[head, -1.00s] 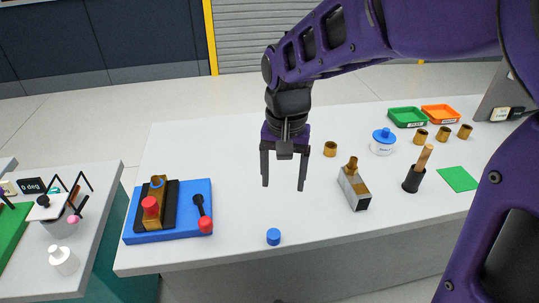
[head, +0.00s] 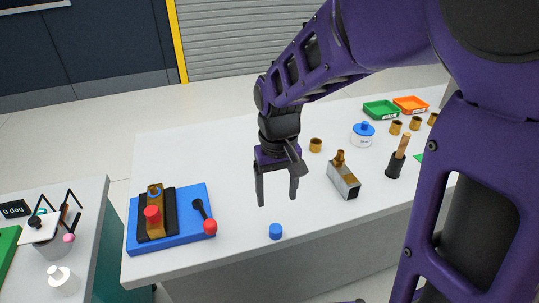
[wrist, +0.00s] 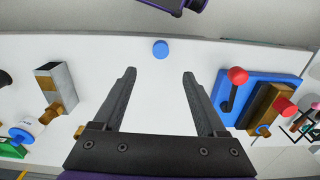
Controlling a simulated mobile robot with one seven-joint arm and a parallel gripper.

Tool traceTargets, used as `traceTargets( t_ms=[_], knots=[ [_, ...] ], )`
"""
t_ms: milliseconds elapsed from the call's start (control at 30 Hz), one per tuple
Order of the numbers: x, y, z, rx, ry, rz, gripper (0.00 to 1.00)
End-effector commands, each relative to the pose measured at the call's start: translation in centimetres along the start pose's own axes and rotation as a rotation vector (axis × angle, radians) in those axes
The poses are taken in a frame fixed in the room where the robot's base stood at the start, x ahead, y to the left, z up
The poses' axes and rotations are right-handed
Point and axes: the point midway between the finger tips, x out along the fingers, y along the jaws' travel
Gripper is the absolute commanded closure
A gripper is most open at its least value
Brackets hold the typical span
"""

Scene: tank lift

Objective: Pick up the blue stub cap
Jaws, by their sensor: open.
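The blue stub cap (head: 275,231) is a small blue cylinder standing near the front edge of the white table. In the wrist view the cap (wrist: 160,49) lies beyond the fingertips, roughly centred between them. My gripper (head: 276,201) points down above the table, behind the cap as seen from the head. Its two fingers are apart, with nothing between them. The wrist view also shows the open gripper (wrist: 160,73), and the cap is not touched by either finger.
A blue fixture board (head: 190,235) with a brass part, a red cap and a red-knobbed lever stands at left. A metal block with a brass fitting (head: 343,181) stands at right. Further right are a black holder (head: 395,168), brass rings, a jar (head: 362,137) and trays.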

Motion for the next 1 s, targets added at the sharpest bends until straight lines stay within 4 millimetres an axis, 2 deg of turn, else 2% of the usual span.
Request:
traceTargets(
  t_ms=[33, 200, 333, 567, 1000],
  knots=[
    [1.9, 0.0, 0.1, -0.001, -0.004, 0.0, 0.26],
    [4.5, 0.0, 0.0, 0.0, -0.001, 0.0, 0.26],
    [5.5, 0.0, 0.0, 0.0, -0.001, 0.0, 0.26],
    [6.1, 0.0, 0.1, 0.001, -0.001, 0.0, 0.26],
    [10.9, -0.1, 0.1, 0.001, 0.0, 0.0, 0.26]
  ],
)
